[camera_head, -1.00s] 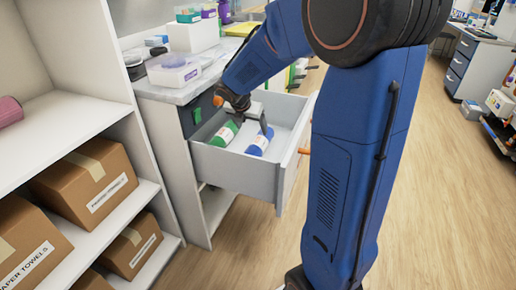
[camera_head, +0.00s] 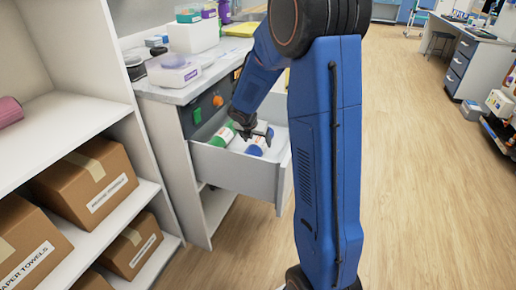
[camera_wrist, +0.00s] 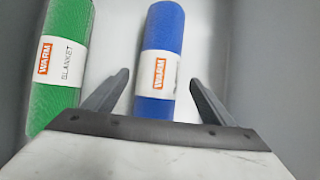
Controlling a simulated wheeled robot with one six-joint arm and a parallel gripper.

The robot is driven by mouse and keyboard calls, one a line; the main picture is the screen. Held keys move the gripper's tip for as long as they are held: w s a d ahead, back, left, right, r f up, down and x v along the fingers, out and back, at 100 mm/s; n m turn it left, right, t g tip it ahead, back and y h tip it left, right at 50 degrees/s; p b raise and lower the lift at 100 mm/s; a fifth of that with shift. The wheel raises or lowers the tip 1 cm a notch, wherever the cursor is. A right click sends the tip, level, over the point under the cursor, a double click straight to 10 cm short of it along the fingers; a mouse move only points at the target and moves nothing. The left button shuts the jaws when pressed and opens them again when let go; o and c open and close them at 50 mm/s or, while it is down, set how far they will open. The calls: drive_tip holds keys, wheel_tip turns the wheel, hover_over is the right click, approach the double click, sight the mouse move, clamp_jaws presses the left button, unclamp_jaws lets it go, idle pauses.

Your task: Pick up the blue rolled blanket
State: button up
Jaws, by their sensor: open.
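The blue rolled blanket (camera_wrist: 164,30) lies in the open drawer, with a white band and a red "WARM" label. It also shows in the head view (camera_head: 255,149), partly behind my gripper. My gripper (camera_wrist: 157,84) is open and empty. In the wrist view its two fingertips lie on either side of the blue roll's near end, one left and one right. Whether the fingers reach down to the roll's level, I cannot tell. A green rolled blanket (camera_wrist: 58,95) lies to the left, close beside the left finger.
The white drawer (camera_head: 235,174) stands open from a cabinet; its walls surround both rolls. The counter (camera_head: 180,91) above holds boxes and containers. A shelf with cardboard boxes (camera_head: 86,182) stands at left. The wood floor (camera_head: 420,200) at right is clear.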

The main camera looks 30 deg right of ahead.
drive_tip(key=shift+a+x, duration=0.1)
drive_tip(key=shift+x, duration=1.2)
drive_tip(key=shift+a+x, duration=0.15)
drive_tip(key=shift+x, duration=1.15)
drive_tip(key=shift+f, duration=0.1)
drive_tip(key=shift+c, duration=0.4)
drive_tip(key=c, duration=1.4)
drive_tip(key=shift+c, duration=0.2)
